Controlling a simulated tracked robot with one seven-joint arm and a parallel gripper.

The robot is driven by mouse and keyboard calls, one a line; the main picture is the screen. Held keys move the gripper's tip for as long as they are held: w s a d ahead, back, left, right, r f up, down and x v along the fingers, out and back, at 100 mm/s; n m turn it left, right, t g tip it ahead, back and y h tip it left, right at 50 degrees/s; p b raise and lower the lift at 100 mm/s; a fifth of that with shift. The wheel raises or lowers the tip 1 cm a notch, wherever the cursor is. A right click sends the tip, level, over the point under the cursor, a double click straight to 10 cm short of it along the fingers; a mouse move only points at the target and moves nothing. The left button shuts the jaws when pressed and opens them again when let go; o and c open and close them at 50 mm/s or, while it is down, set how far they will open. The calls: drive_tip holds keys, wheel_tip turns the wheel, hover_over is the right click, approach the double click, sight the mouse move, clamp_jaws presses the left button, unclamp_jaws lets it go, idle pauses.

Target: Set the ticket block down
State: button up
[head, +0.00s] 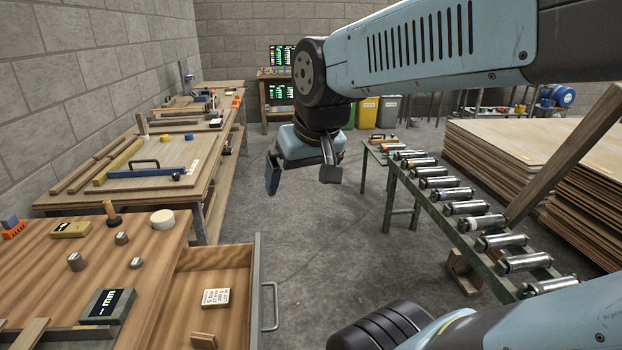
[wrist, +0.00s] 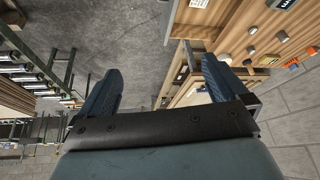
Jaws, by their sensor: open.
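A pale block with printed lettering, which looks like the ticket block (head: 215,298), lies flat in the open drawer (head: 257,272) of the near left bench. A pale piece in the drawer also shows at the top of the wrist view (wrist: 199,3). My gripper (head: 303,176) hangs in the air over the aisle floor, beyond and to the right of the drawer. Its two fingers are wide apart with nothing between them, as the wrist view (wrist: 158,88) also shows. It is well apart from the block.
A small brown block (head: 203,341) lies in the drawer. The bench (head: 150,255) carries a display box (head: 107,305), a white disc (head: 162,219) and several small weights. A roller conveyor (head: 455,208) and sheet stacks (head: 545,140) stand right. The aisle floor between is clear.

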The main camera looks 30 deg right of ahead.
drive_tip(key=s, duration=0.3)
drive_tip(key=shift+d+r, duration=0.25)
drive_tip(key=shift+r, duration=0.05)
